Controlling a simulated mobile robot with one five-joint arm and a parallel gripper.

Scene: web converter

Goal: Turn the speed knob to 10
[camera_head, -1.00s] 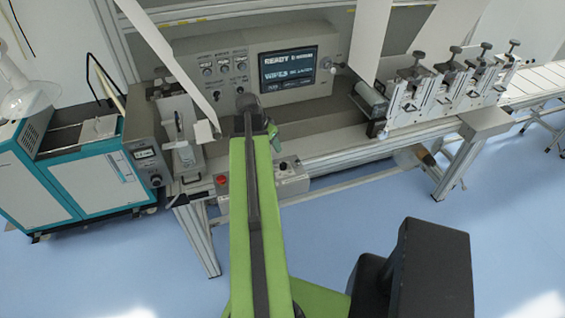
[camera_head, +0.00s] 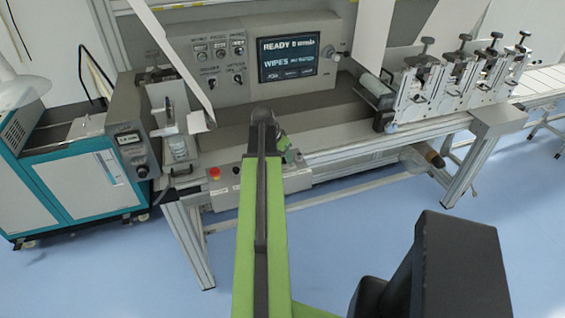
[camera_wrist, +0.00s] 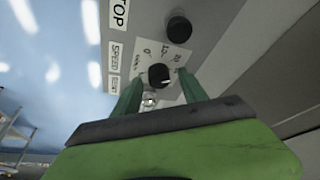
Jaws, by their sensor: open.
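In the wrist view the speed knob (camera_wrist: 160,75) is a black round knob on a pale dial plate with a scale of small numbers. A light mark shows on its lower right side; I cannot read its exact setting. My gripper (camera_wrist: 159,78) has two green fingers spread on either side of this knob, with gaps visible; contact is unclear. In the head view the control box (camera_head: 227,191) sits on the front of the machine frame. My arm hides much of it, and only a green part of my gripper (camera_head: 291,155) shows beside the arm.
A second black knob (camera_wrist: 179,29) sits just above the speed knob in the wrist view. A red button (camera_head: 213,173) stands on the box's left end. A lit screen (camera_head: 300,50) is behind. A blue-white cabinet (camera_head: 75,188) stands left. The blue floor in front is open.

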